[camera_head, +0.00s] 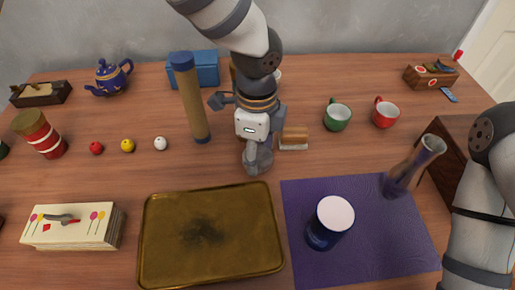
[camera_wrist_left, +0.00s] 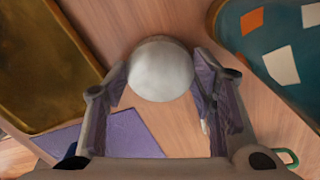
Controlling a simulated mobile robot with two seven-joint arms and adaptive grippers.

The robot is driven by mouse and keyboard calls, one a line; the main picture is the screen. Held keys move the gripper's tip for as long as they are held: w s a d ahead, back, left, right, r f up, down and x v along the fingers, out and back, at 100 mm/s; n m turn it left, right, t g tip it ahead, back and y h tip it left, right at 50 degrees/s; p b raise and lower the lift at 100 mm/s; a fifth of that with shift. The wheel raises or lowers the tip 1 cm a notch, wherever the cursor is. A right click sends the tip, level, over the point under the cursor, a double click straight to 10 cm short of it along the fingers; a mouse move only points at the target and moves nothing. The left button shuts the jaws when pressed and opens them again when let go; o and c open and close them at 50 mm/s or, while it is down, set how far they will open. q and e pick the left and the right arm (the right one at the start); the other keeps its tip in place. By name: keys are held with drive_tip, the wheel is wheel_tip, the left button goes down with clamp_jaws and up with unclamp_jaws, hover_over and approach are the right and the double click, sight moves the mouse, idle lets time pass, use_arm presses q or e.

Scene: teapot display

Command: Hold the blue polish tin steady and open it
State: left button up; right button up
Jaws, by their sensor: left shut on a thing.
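The blue polish tin (camera_head: 322,236) stands upright on the purple mat; its round top is white, and I cannot tell whether that is a lid. My left gripper (camera_head: 257,160) points down at the table between the tray and the mat, left of and behind the tin, apart from it. In the left wrist view my left gripper (camera_wrist_left: 160,75) is shut on a round grey-white thing (camera_wrist_left: 161,70), whose nature I cannot tell. In the head view its fingers are partly hidden by the wrist. My right arm shows at the right edge; its gripper is not in view.
The purple mat (camera_head: 290,205) also bears a shiny vase (camera_head: 410,166). A brass tray (camera_head: 160,275) lies to its left. A green mug (camera_head: 337,117) and a red mug (camera_head: 386,114) stand behind. A tall tan cylinder (camera_head: 192,100) stands left of my left gripper.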

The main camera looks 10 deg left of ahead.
use_arm(q)
drive_tip(key=shift+f, duration=0.2)
drive_tip(key=o, duration=1)
drive_tip(key=shift+r, duration=0.1)
wheel_tip(320, 180, up, 12)
drive_tip(key=shift+r+p, duration=0.1)
drive_tip(key=shift+p, duration=0.5)
use_arm(e)
drive_tip(key=shift+w+r+t, duration=0.3)
drive_tip(key=shift+w+r, duration=0.4)
